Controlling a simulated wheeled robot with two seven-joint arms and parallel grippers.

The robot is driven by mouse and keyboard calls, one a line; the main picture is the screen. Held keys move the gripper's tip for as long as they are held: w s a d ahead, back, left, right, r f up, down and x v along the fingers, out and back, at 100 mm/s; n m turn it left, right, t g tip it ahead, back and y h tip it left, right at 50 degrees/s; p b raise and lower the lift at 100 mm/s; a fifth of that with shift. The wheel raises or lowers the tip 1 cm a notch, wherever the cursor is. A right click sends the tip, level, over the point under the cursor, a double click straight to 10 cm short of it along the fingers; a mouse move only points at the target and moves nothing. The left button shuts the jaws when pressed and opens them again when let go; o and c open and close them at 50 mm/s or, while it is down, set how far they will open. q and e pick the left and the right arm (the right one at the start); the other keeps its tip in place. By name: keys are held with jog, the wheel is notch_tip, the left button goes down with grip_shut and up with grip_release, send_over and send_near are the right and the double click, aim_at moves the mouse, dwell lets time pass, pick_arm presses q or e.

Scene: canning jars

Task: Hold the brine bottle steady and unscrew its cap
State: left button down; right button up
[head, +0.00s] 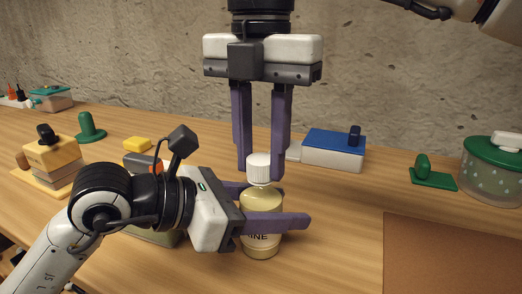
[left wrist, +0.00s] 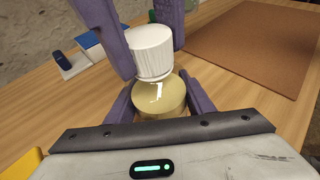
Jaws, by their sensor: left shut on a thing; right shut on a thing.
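The bottle's shoulder shows between these fingers in the left wrist view (left wrist: 163,98). The white ribbed cap (head: 259,168) is at the bottle's top; in the left wrist view the cap (left wrist: 152,50) is slightly tilted. My right gripper (head: 261,172) points straight down from above, shut on the cap. I cannot tell whether the threads are engaged.
A white box with a blue lid (head: 335,145) stands behind the bottle to the right. A green-lidded container (head: 492,175), a green knobbed piece (head: 433,178) and a brown mat (head: 450,255) are at the right.

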jog(key=n, duration=2.4)
jog(key=shift+n, duration=0.3)
jog(key=n, duration=0.4)
jog(key=shift+r, duration=0.1)
jog(key=n, duration=0.3)
jog(key=shift+n, duration=0.4)
jog(key=shift+r, duration=0.15)
